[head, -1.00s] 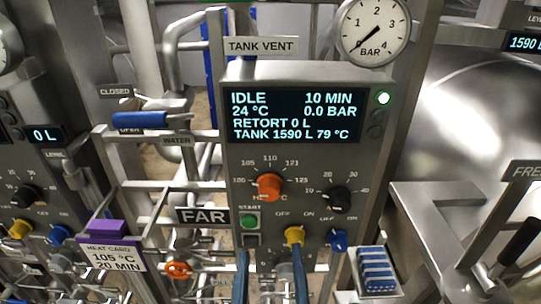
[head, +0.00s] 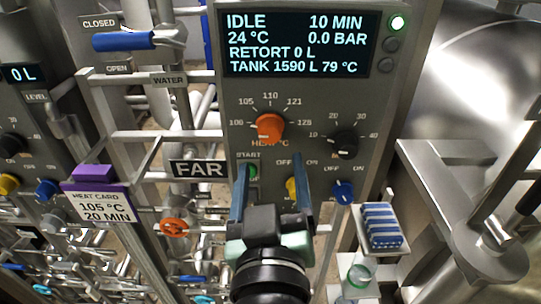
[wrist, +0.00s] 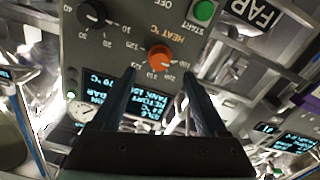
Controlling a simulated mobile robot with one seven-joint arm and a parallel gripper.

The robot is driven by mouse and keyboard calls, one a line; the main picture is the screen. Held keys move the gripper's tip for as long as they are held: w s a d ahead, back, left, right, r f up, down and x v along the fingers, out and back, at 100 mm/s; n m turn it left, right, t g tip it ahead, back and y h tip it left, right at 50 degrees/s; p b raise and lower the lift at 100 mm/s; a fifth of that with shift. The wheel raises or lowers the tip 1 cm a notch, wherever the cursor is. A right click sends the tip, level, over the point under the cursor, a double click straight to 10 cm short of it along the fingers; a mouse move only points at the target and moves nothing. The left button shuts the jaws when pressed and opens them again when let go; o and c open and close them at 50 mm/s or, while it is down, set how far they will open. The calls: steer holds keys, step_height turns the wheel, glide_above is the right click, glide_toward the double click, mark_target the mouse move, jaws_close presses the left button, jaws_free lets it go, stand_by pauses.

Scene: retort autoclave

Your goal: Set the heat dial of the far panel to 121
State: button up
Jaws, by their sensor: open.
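The heat dial (head: 270,127) is an orange knob on the grey panel marked FAR (head: 198,168), below its screen (head: 297,43). Its scale runs from 100 to 125; its small pale mark seems to face the low end, near 100, but is hard to read. My gripper (head: 270,180) is open and empty, with its fingertips just below the dial in the head view. In the wrist view, which is upside down, the dial (wrist: 159,58) lies centred beyond the gap between my fingertips (wrist: 158,76). I see no contact.
A black dial (head: 345,142) sits right of the heat dial. The green start button (head: 252,172) and yellow switch (head: 291,188) are partly behind my fingers. A blue switch (head: 342,191) is at right. A heat card (head: 101,205) reads 105 °C, 20 MIN.

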mark_target(271, 138)
steer(key=w, duration=0.6)
steer(key=shift+w+r, duration=0.15)
steer(key=shift+w, duration=0.1)
steer(key=shift+w+p, duration=0.35)
steer(key=shift+w, duration=0.4)
jaws_close()
